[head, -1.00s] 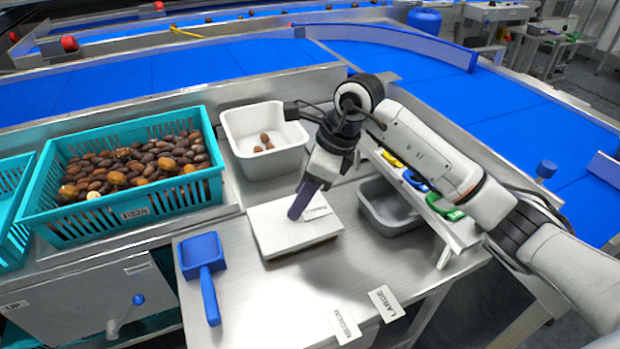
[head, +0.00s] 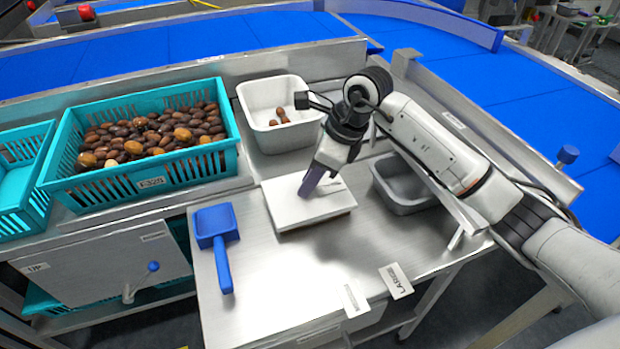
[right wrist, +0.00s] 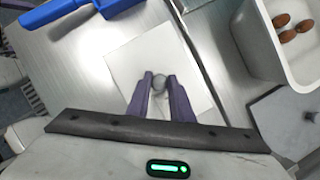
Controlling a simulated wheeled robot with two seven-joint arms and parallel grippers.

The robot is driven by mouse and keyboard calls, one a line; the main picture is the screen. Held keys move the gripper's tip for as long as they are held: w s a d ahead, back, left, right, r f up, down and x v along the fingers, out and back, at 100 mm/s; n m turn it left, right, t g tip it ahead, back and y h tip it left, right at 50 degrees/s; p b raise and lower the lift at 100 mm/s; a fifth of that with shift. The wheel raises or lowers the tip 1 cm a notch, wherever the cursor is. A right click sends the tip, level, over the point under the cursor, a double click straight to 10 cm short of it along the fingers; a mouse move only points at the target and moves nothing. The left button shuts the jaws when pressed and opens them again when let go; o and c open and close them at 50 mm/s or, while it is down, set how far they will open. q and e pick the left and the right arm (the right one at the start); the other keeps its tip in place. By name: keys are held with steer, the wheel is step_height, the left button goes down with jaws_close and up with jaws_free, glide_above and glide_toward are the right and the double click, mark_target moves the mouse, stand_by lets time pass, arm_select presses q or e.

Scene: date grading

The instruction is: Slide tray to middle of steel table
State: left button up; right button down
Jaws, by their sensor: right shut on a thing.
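A flat white square slab with a raised top (head: 290,212) lies on the steel table (head: 265,270), near its back edge; it looks like the tray, but I cannot be sure. My right gripper (head: 306,190) points down at the slab's top. In the right wrist view, its purple fingers (right wrist: 160,86) are closed around a small round grey thing at the middle of the white slab (right wrist: 122,62). The fingers hide part of it. My left gripper is not in view.
A blue scoop (head: 213,222) lies left of the slab. A white tub (head: 262,138) with a few dates stands behind it, a grey bin (head: 405,205) to its right. A teal crate (head: 150,182) of dates is at left. The table's front is clear except label cards (head: 396,281).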

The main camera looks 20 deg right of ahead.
mark_target(315, 217)
steer(key=shift+s+d+p, duration=0.1)
steer(key=shift+s+p, duration=0.3)
steer(key=shift+s, duration=4.25)
steer(key=shift+d, duration=0.1)
steer(key=c, duration=1.5)
jaws_free()
steer(key=shift+o, duration=0.5)
steer(key=o, duration=0.3)
